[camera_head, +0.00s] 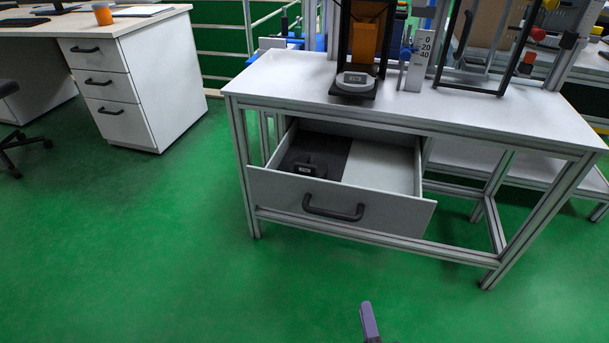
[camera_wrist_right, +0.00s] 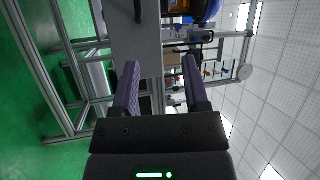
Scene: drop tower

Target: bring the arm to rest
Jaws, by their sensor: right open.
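My right gripper shows at the bottom edge of the head view, where one purple finger (camera_head: 369,322) stands over the green floor. In the right wrist view my right gripper (camera_wrist_right: 158,85) is open, its two purple fingers wide apart with nothing between them. It is in front of the workbench and apart from it. My left gripper is in neither view.
The white workbench (camera_head: 480,115) has an open drawer (camera_head: 270,190) jutting out, with a dark object (camera_head: 309,166) inside. A grey device (camera_head: 356,83) sits on the bench under the drop tower. A white desk (camera_head: 170,75) stands left. The green floor (camera_head: 150,240) in front is clear.

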